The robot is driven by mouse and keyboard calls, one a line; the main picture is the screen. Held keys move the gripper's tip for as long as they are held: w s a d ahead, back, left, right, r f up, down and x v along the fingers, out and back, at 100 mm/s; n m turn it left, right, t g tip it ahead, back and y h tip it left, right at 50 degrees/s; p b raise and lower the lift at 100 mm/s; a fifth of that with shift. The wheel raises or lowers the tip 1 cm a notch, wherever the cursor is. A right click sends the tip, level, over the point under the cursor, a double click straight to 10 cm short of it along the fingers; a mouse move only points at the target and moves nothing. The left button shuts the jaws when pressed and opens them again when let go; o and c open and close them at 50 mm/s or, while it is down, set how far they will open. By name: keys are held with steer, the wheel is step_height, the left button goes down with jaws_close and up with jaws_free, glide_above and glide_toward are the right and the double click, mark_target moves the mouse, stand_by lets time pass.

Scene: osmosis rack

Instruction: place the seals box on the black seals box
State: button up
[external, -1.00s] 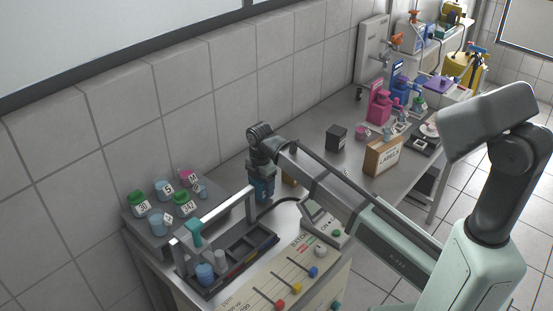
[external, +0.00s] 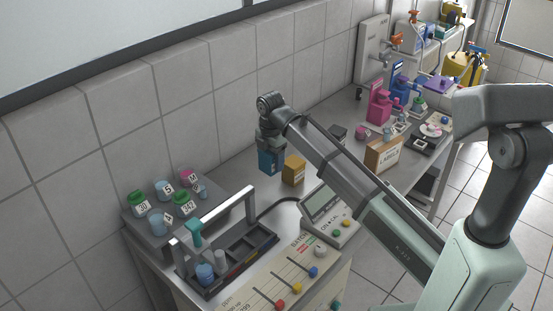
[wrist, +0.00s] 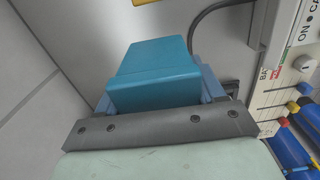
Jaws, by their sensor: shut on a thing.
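A blue box (external: 270,162) hangs below my gripper (external: 270,148) in the external view, beside a yellow-orange box (external: 293,170). My gripper is shut on the blue box, which fills the middle of the wrist view (wrist: 155,75). Any label on the blue box is not readable. A small black box (external: 338,134) stands farther back on the bench, left of the cardboard labels box (external: 384,154), and is partly covered by my arm. The blue box is apart from the black box.
A tool caddy with a handle (external: 262,240) and a control panel (external: 330,212) are at the front. Lidded jars (external: 183,204) stand on a raised tray at left. The tiled wall runs behind the bench.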

steer(key=w+d+r+m, duration=0.2)
steer(key=w+d+r, duration=0.1)
steer(key=w+d, duration=0.7)
steer(key=w+d+r+m, duration=0.2)
steer(key=w+d, duration=0.6)
steer(key=d, duration=0.5)
step_height(320, 180, up, 4)
steer(key=f+n, duration=0.1)
steer(key=n, duration=0.4)
glide_above(337, 130)
steer(key=shift+f, duration=4.7)
steer(key=shift+f, duration=0.1)
steer(key=o, duration=1.1)
steer(key=shift+o, duration=0.2)
step_height(337, 130, up, 12)
